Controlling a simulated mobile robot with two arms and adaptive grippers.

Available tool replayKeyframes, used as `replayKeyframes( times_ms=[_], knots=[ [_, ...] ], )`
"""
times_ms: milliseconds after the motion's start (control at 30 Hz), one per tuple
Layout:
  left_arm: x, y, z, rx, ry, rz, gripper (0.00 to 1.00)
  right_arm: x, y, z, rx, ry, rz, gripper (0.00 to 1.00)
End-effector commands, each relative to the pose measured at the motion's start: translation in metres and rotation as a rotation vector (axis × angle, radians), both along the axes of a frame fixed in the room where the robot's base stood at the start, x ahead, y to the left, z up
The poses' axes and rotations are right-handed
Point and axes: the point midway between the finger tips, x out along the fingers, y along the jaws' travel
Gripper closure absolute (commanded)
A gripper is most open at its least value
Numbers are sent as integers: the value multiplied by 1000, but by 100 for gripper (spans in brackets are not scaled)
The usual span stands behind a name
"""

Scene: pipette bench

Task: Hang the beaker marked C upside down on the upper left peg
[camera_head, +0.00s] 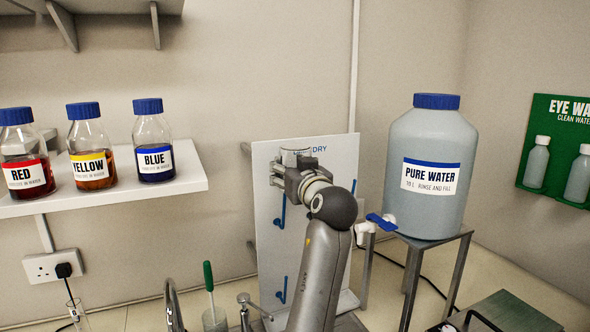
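A white drying board (262,240) stands at the back centre, its printed sign partly covered. Blue pegs show on it: a left one (281,213), a lower left one (282,290) and part of a right one (353,187). My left gripper (293,165) is in front of the board's top, above the left peg. It appears shut on a pale, clear beaker (296,154). The beaker's letter is not visible, and its lower part is hidden by the gripper.
A water tank (432,185) with a blue-handled tap stands on a metal stand (440,247) right of the board. A shelf (180,183) holds red, yellow and blue bottles at left. A faucet (173,303) and a green-handled brush (209,277) are below.

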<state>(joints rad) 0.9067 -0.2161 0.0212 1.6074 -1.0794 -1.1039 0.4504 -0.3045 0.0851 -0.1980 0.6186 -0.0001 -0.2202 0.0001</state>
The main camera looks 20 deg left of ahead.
Motion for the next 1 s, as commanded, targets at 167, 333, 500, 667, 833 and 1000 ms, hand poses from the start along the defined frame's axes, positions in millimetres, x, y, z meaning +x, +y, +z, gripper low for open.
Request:
replayKeyframes(
  times_ms=[167, 333, 500, 667, 833, 1000],
  knots=[
    [10, 13, 0, 2, -1, 2, 75, 1, 0, 4, 0, -2, 0, 17],
    [21, 24, -1, 2, -1, 1, 75, 3, 1, 7, 1, -4, 0, 17],
    [31, 36, -3, 1, 0, 2, 75, 3, 3, 9, 3, -4, 0, 17],
    [40, 47, -4, 1, -1, 2, 75, 4, 7, 12, 8, -5, -1, 17],
    [40, 46, -24, 0, 0, 0, 75, 5, 10, -1, 13, -6, -1, 17],
    [41, 46, -39, 1, 0, 1, 76, 5, 10, -9, 13, -6, 0, 17]
  ],
)
